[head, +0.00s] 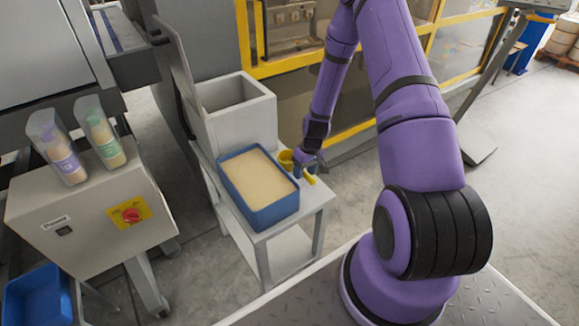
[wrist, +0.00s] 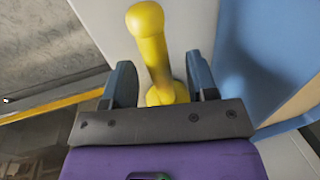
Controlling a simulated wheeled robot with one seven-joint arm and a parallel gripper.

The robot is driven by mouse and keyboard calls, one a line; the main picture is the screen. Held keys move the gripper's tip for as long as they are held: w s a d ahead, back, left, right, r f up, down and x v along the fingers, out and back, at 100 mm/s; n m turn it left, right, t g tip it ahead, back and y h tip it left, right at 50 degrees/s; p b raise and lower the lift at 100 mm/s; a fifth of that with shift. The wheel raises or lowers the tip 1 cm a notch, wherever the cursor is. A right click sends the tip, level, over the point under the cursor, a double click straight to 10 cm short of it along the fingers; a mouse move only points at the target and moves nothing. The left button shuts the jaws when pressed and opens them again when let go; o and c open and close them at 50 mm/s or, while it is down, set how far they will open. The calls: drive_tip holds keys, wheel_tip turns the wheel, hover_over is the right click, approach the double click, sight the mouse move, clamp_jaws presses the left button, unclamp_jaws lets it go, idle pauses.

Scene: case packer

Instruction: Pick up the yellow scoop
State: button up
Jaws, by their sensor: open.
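The yellow scoop (head: 286,158) lies on the small grey table (head: 262,238), just right of the blue tub, in the head view. Its handle end (head: 310,180) shows below my gripper (head: 305,168). In the wrist view the yellow scoop (wrist: 154,52) has its handle running up the picture, with a rounded knob at the far end. My gripper (wrist: 157,86) is open, with one finger on each side of the scoop. Gaps show between both fingers and the scoop. The near part of the scoop is hidden behind the gripper's body.
A blue tub (head: 268,218) of pale granular material stands beside the scoop; its blue wall (wrist: 262,50) fills the wrist view's right. A grey open box (head: 240,120) stands behind it. A yellow-framed machine guard (head: 330,55) is behind my arm. Open floor lies to the right.

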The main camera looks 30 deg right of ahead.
drive_tip(key=shift+a+f, duration=0.15)
drive_tip(key=shift+f, duration=0.65)
drive_tip(key=shift+a+f, duration=0.15)
drive_tip(key=shift+f, duration=0.65)
clamp_jaws()
wheel_tip(320, 180, up, 10)
drive_tip(key=shift+r, duration=0.1)
